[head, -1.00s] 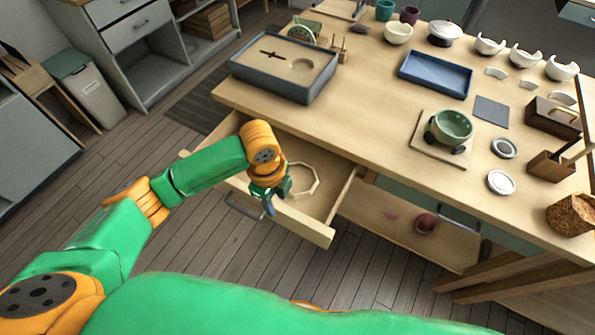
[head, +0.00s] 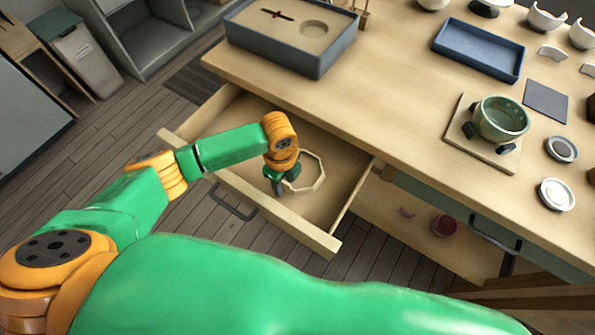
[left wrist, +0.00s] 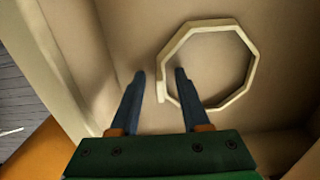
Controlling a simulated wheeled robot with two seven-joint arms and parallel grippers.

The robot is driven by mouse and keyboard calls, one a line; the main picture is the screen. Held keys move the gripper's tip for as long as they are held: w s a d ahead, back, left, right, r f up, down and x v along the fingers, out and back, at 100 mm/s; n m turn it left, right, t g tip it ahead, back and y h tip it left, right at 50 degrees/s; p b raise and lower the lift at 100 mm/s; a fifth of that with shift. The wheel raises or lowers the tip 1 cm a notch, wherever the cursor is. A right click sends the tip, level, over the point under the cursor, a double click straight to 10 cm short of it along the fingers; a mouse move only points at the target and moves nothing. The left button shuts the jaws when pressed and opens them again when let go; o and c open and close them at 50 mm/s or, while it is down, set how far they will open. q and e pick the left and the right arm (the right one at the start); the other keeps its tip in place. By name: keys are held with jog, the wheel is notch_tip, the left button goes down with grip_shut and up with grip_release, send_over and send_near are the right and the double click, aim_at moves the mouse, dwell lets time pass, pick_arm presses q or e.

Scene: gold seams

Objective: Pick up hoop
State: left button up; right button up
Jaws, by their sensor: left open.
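The hoop (head: 319,176) is a pale, many-sided ring lying in the open drawer (head: 240,120). In the left wrist view the hoop (left wrist: 254,50) lies flat on the drawer floor. My left gripper (head: 283,186) is over the drawer at the hoop's left side. In the left wrist view its dark fingers (left wrist: 160,74) are apart, with the hoop's near left side, which has a small block-like end, close to and between the fingertips. I cannot tell how high above the hoop they are. My right gripper is not in view.
The drawer's front wall (head: 280,215) and side walls surround the hoop. The tabletop (head: 390,110) overhangs behind it. A grey box (head: 285,50), a blue tray (head: 478,52) and a green bowl (head: 500,118) stand on the table. A lower shelf (head: 420,225) is to the right.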

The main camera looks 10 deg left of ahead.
pick_arm(q)
grip_shut()
dwell(0.3)
